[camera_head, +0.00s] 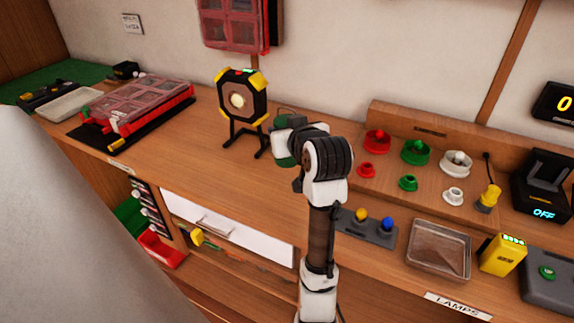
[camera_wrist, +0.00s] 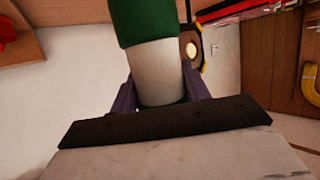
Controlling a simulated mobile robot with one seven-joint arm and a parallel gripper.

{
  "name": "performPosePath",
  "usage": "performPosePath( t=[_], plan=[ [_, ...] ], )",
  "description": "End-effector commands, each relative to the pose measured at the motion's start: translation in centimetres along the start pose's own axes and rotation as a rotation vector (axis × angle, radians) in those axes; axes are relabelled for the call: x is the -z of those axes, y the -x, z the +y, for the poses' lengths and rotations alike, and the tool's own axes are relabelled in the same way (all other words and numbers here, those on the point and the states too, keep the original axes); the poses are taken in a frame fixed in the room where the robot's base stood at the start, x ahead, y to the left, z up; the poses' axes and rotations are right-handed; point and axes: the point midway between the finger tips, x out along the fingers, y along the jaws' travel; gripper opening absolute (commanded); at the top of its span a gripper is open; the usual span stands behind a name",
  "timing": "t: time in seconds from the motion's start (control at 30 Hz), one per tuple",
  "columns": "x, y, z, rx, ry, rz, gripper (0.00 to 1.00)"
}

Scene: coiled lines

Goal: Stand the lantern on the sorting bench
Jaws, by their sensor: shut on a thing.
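My gripper (camera_wrist: 160,95) is shut on a green and white cylinder, which looks like the lantern (camera_wrist: 155,68). In the wrist view its white band sits between the two fingers, with green on both sides of it. In the head view the lantern (camera_head: 284,155) shows only as a green part beside my wrist, with a thin dark loop near it; my arm hides the rest. It is over the middle of the wooden bench (camera_head: 215,165). I cannot tell whether it touches the bench top.
A black and yellow lamp on a stand (camera_head: 240,100) is close behind and left of the lantern. A red-framed case (camera_head: 140,100) lies at the left. Red, green and white lamps, a tray (camera_head: 438,250) and a yellow box (camera_head: 502,255) crowd the right. Bench left of my gripper is clear.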

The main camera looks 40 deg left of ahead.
Motion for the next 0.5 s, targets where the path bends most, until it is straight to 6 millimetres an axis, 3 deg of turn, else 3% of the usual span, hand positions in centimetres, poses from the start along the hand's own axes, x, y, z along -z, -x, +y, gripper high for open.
performPosePath(
  t=[0.2, 0.5],
  plan=[
    [-4.3, -1.5, 0.0, 0.000, -0.003, -0.004, 0.12],
    [-6.9, -2.5, 0.0, 0.000, -0.002, -0.001, 0.12]
  ],
)
